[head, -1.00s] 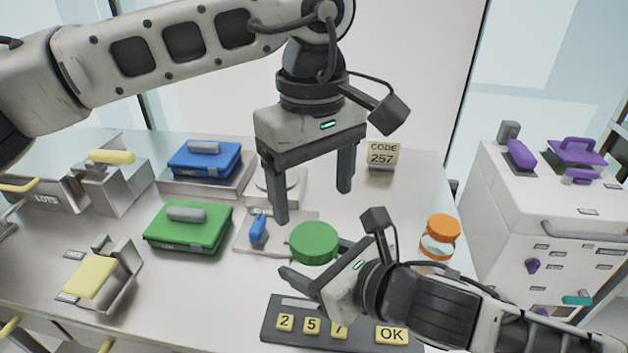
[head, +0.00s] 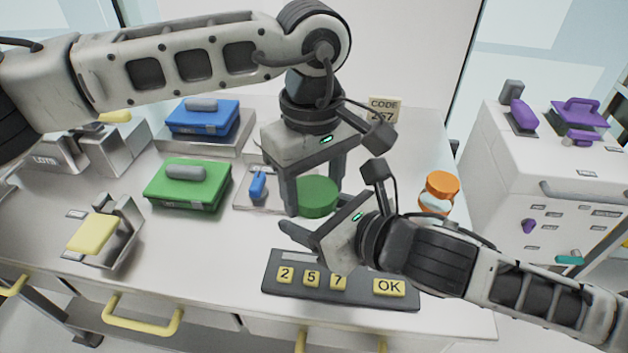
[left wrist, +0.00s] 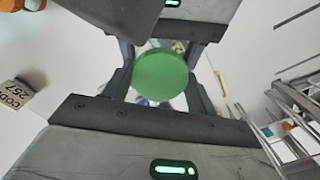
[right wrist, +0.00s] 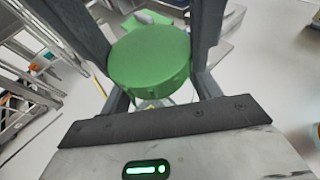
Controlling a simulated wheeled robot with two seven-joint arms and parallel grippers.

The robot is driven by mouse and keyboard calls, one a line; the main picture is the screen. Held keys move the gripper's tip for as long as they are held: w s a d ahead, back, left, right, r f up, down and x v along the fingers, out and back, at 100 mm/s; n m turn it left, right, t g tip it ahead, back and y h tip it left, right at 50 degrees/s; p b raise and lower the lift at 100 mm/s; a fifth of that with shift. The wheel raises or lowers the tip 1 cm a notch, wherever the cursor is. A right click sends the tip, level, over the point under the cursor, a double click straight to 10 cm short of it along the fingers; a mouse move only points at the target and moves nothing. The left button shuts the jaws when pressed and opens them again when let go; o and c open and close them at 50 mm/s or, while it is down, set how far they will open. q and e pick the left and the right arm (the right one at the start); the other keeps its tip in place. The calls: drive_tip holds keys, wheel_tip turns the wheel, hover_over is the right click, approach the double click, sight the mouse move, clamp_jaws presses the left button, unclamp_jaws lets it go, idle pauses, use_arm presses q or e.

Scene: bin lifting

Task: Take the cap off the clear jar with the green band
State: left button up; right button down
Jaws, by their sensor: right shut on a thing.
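The clear jar's green cap (head: 318,196) shows between my grippers. It also shows in the left wrist view (left wrist: 161,75) and the right wrist view (right wrist: 150,60). The jar body and its band are almost wholly hidden under the cap. My right gripper (head: 306,216) is shut on the jar from the front right, below the cap. My left gripper (head: 314,201) points down from above, open, with one finger on either side of the cap.
An orange-capped jar (head: 441,187) stands to the right. A keypad (head: 340,284) lies in front. A green case (head: 187,185), a blue case (head: 201,116) and a small blue-handled item (head: 257,186) stand left. A code sign (head: 384,108) stands behind.

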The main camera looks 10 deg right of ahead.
use_arm(q)
drive_tip(key=shift+c, duration=1)
drive_tip(key=n, duration=0.9)
drive_tip(key=shift+n, duration=0.3)
drive_tip(key=n, duration=0.3)
drive_tip(key=shift+n, duration=0.3)
drive_tip(key=shift+r, duration=0.1)
drive_tip(key=o, duration=1.1)
drive_tip(key=shift+s+d, duration=0.1)
drive_tip(key=shift+s, duration=0.05)
